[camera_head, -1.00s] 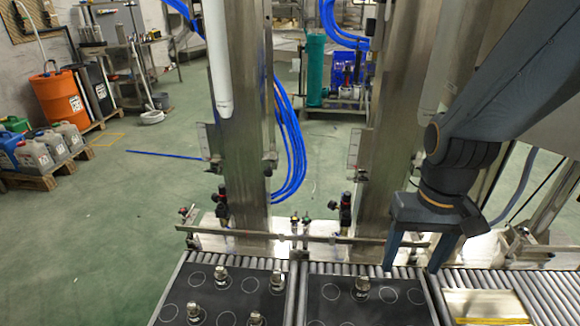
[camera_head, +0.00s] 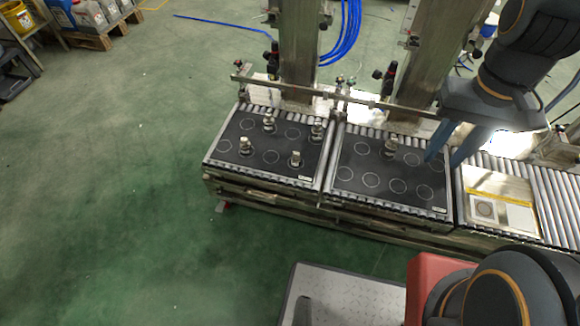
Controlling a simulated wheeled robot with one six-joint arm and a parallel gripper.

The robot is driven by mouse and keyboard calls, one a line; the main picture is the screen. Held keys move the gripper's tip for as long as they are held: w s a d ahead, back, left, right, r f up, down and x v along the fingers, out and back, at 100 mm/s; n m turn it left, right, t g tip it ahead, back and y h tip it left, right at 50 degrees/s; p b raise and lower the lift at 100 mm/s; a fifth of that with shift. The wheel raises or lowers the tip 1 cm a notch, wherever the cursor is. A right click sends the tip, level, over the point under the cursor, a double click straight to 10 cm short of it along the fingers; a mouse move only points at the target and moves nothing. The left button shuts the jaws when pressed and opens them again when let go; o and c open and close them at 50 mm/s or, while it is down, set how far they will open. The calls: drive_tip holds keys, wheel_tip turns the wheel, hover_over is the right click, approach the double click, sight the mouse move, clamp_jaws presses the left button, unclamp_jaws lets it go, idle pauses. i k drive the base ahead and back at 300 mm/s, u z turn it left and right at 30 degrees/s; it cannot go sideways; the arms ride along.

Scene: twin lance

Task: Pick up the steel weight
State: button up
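Several more steel weights, such as this one (camera_head: 245,146), stand on the left black board (camera_head: 215,156). The boards carry white circle outlines, most of them empty on the right board.
The boards lie on a roller conveyor (camera_head: 553,200). A pale panel with a yellow strip (camera_head: 500,196) lies on the rollers at right. Metal posts (camera_head: 300,50) and a horizontal rail stand behind the boards. Green floor (camera_head: 110,200) is clear at left.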

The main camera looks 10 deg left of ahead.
sight(296, 158)
drive_tip(key=u, duration=1.05)
drive_tip(key=i, duration=0.25)
drive_tip(key=z, duration=0.1)
drive_tip(key=k, duration=1.3)
drive_tip(key=u, duration=0.6)
drive_tip(key=i, duration=1.45)
drive_tip(key=z, duration=0.45)
